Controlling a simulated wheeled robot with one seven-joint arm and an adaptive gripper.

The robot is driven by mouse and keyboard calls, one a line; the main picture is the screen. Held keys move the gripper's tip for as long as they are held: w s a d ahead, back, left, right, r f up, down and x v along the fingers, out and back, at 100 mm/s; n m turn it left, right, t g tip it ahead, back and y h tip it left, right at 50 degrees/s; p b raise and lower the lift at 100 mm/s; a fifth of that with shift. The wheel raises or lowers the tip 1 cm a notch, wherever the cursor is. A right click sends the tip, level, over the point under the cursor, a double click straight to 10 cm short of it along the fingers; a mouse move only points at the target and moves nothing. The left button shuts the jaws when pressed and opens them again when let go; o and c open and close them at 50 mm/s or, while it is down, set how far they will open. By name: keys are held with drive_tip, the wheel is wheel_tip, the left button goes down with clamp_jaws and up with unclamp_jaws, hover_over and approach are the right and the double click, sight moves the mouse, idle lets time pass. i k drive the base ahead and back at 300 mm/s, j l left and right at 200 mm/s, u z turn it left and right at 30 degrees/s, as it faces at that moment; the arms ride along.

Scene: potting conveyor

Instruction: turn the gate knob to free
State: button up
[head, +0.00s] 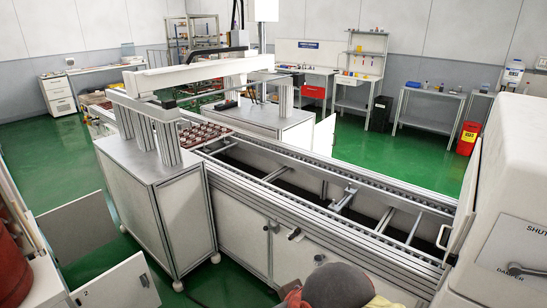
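No knob in the head view can be read as the gate knob. Small dark fittings sit on the front side panels of the conveyor (372,180): a lever-like one (294,234) at the middle and a round one (319,258) to its lower right. A dark handle (516,269) sits on a white machine panel at the far right, beside the letters "SHUT" and "DAMPER"; the panel is cut off by the frame. My gripper is not in view.
A rounded grey-brown object (338,287) with red and yellow beside it blocks the bottom centre; I cannot tell what it is. A white cabinet (158,200) stands at the conveyor's left end. An open white door (112,283) is at lower left.

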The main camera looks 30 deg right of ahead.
sight(452, 259)
drive_tip(key=i+z, duration=0.65)
drive_tip(key=z, duration=0.15)
drive_tip(key=i+j+z, duration=0.2)
drive_tip(key=z, duration=0.2)
drive_tip(key=i+j+z, duration=0.4)
drive_tip(key=l+z, duration=0.1)
drive_tip(key=z, duration=2.8)
